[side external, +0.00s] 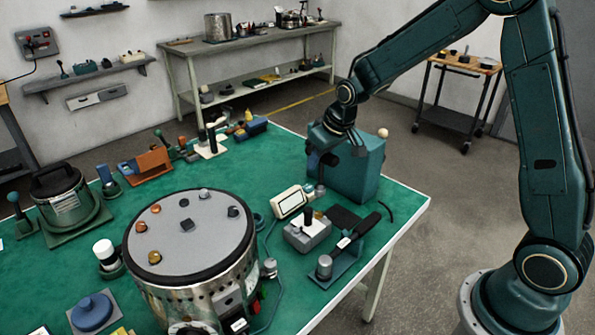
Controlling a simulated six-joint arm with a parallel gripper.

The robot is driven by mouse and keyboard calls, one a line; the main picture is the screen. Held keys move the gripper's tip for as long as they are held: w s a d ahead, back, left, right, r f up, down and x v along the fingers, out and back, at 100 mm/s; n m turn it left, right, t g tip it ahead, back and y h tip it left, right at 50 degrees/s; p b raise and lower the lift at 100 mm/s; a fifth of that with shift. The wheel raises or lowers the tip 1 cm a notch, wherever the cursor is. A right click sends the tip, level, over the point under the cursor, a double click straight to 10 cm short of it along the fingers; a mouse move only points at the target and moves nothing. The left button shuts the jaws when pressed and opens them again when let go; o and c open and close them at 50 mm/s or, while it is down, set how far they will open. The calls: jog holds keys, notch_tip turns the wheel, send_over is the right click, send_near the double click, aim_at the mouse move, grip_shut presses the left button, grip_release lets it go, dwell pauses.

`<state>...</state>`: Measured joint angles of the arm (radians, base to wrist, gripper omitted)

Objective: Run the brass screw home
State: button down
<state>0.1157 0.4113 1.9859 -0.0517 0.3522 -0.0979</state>
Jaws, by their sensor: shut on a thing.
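My gripper (322,172) hangs at the end of the green arm, in front of the teal box at the right of the green table. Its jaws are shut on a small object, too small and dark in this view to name. A grey-topped drum (215,235) with a dark rim stands at the front of the table, left of and nearer than my gripper. Several small heads sit on its top, some brass or copper coloured (155,257) and some grey (233,211). I cannot tell which of these, if any, is the brass screw.
The teal box (362,170) stands close behind my gripper. A white-framed meter (291,201), a grey box with a black knob (306,233) and a dark clamp-like device (345,243) lie below it. A lidded pot (68,200) stands at the left. Bare green table lies behind the drum.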

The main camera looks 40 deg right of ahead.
aim_at(318, 185)
jog(key=shift+f, duration=2.45)
jog(key=shift+f, duration=1.2)
jog(key=c, duration=1.8)
grip_release()
grip_shut()
